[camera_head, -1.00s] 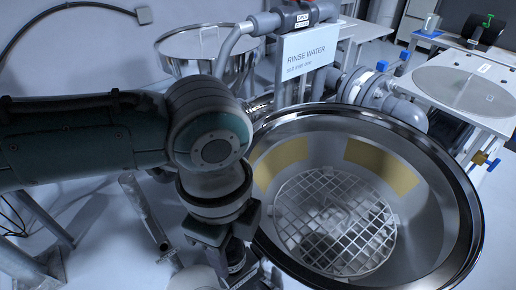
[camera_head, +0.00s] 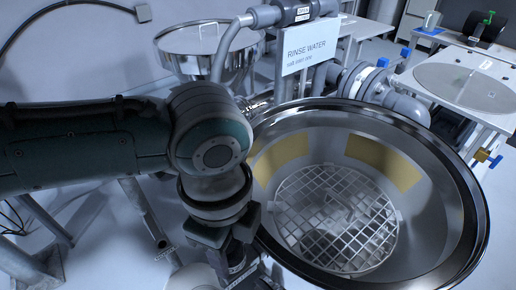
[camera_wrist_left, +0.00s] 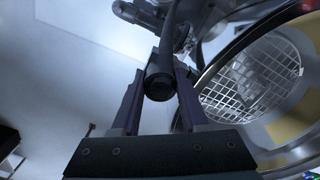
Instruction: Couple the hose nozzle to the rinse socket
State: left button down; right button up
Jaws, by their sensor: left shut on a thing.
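My left gripper (camera_head: 234,262) points down beside the left rim of the large hopper, partly hidden by its own wrist. In the left wrist view its two fingers (camera_wrist_left: 160,92) are shut on the dark, round hose nozzle (camera_wrist_left: 160,82), whose end faces the camera. A dark hose (camera_wrist_left: 171,40) runs up from the nozzle. I cannot make out the rinse socket for certain in either view. The rinse water sign (camera_head: 306,54) hangs from a grey pipe behind the hopper. My right gripper is not in view.
The large steel hopper (camera_head: 468,180) with a white grate (camera_head: 335,215) inside fills the right side. A smaller steel vessel (camera_head: 205,42) stands behind my arm. Grey piping (camera_head: 365,82) runs behind the hopper. A table with a round screen (camera_head: 470,85) stands at the far right.

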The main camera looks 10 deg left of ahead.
pick_arm(q)
jog(key=shift+f, duration=0.25)
jog(key=c, duration=0.5)
grip_release()
jog(key=shift+o, duration=0.7)
jog(key=o, duration=0.4)
jog(key=shift+s, duration=0.1)
jog(key=shift+c, duration=0.2)
jog(key=shift+r, duration=0.15)
